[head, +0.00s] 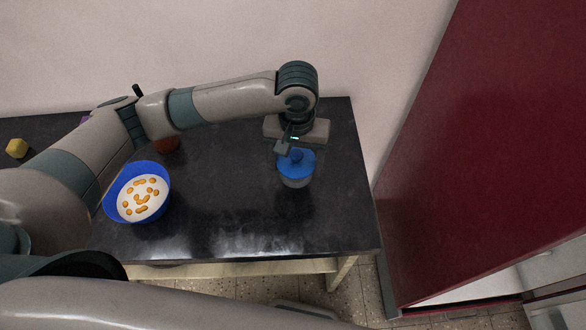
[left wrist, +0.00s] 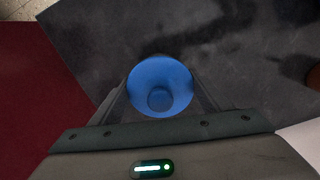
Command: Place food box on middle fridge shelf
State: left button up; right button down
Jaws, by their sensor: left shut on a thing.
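The food box is a round clear container with a blue lid and knob (head: 295,167), near the right end of the dark table. My left gripper (head: 294,150) is over it from behind, shut on it. In the left wrist view the blue lid (left wrist: 160,88) sits between the two fingers, upright. Whether its base touches the tabletop I cannot tell. A tall red panel (head: 480,130), seemingly the fridge, stands to the right, with a pale part (head: 475,290) at its lower edge. No middle shelf can be made out. My right gripper is not in view.
The dark table (head: 235,225) also holds a blue bowl (head: 110,205) with orange pieces on white, a reddish-brown round thing (head: 166,145) partly behind my arm, and a yellow block (head: 16,148) at far left. Tiled floor (head: 365,295) shows between table and red panel.

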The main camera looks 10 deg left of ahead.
pick_arm(q)
jog(key=shift+a+f, duration=0.25)
jog(key=shift+a, duration=0.05)
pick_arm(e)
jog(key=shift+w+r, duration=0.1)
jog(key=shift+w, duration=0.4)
pick_arm(q)
jog(key=shift+f+p, duration=0.45)
jog(key=shift+f, duration=1.55)
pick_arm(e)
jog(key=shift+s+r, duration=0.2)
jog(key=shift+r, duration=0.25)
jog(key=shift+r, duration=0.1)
pick_arm(q)
jog(key=o, duration=1)
jog(key=shift+f, duration=0.1)
jog(key=shift+o, duration=0.2)
